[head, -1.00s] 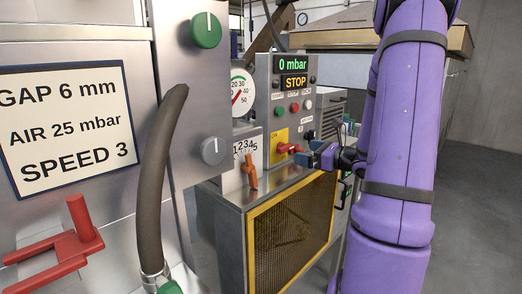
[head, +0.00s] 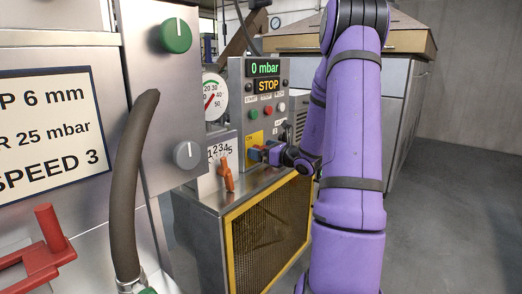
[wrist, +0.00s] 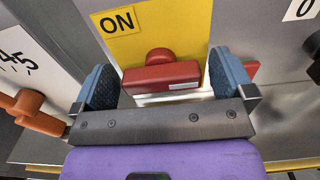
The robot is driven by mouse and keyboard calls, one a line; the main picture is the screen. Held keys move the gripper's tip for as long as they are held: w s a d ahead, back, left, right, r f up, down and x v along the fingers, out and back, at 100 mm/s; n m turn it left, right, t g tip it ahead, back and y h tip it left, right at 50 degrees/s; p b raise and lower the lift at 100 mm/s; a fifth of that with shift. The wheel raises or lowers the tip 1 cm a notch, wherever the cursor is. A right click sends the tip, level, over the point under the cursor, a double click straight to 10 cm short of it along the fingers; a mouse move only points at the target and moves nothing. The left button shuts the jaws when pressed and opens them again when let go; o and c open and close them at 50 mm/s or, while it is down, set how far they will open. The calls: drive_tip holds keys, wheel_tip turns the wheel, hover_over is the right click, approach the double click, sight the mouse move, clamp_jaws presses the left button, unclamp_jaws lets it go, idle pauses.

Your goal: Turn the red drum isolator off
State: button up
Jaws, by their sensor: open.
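The red drum isolator handle (wrist: 160,76) lies level across its yellow plate (wrist: 180,25) in the wrist view, with a round red knob above its middle. An ON label (wrist: 118,21) is at the plate's upper left. My gripper (wrist: 163,82) is open, with one blue finger on each side of the handle. The handle's ends sit close to the fingers; I cannot tell whether they touch. A bit of red shows beyond the right finger. In the head view my gripper (head: 262,153) is at the yellow plate and mostly hides the handle.
An orange lever (head: 226,176) beside a number scale stands close left of my gripper. A dark hose (head: 130,180) and a red lever (head: 45,240) are at the left. Floor at the right is clear.

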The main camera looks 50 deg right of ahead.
drive_tip(key=shift+w, duration=0.35)
drive_tip(key=shift+c, duration=0.5)
drive_tip(key=c, duration=0.7)
